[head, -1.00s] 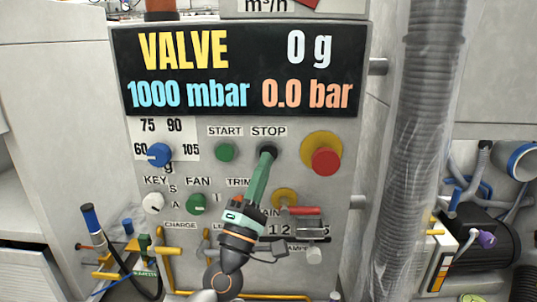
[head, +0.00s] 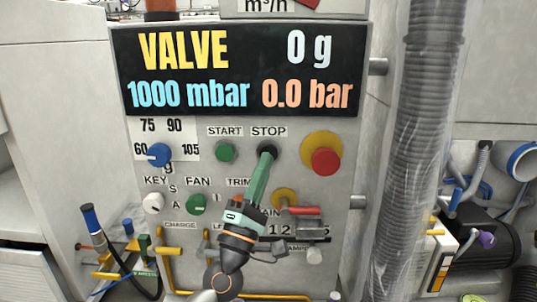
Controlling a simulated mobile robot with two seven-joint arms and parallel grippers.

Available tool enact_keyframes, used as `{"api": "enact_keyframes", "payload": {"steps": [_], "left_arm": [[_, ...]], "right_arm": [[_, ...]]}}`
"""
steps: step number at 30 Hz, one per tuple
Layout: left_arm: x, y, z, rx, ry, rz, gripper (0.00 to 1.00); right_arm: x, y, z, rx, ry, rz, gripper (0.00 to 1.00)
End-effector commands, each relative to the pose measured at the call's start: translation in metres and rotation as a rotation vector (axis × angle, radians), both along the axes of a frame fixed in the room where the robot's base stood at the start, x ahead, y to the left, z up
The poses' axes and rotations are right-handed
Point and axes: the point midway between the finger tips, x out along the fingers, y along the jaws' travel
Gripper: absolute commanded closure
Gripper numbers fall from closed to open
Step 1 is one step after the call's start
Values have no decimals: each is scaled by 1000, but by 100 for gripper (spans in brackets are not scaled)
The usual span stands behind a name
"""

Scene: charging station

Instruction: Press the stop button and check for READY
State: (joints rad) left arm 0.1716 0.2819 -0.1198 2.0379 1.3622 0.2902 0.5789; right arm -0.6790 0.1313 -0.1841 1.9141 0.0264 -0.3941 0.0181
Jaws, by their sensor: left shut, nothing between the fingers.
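The control panel (head: 340,210) faces me. Its display (head: 238,68) reads "VALVE", "0 g", "1000 mbar" and "0.0 bar"; the word READY is not shown. The dark stop button (head: 273,148) sits under the "STOP" label (head: 268,131). My left gripper (head: 267,152) is shut and empty. Its fingertips are over the lower part of the stop button, hiding some of it. I cannot tell whether they touch it or whether it is pushed in. My right gripper is not in view.
The green start button (head: 225,152) is left of the stop button. A red knob on a yellow disc (head: 325,160) is close on its right. A blue knob (head: 158,155) and a green fan knob (head: 196,204) are further left. A large grey hose (head: 420,140) hangs at right.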

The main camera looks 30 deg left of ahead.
Motion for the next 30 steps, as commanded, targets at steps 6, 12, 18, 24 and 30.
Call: {"api": "enact_keyframes", "payload": {"steps": [6,12,18,24,30], "left_arm": [[0,0,0,0,0,0,100],[1,1,0,1,0,1,100],[7,3,0,1,0,1,100],[8,4,0,1,0,-1,100],[8,4,0,0,0,0,100]], "right_arm": [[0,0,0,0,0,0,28],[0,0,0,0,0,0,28],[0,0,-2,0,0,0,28],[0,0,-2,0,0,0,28],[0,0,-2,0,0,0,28]]}}
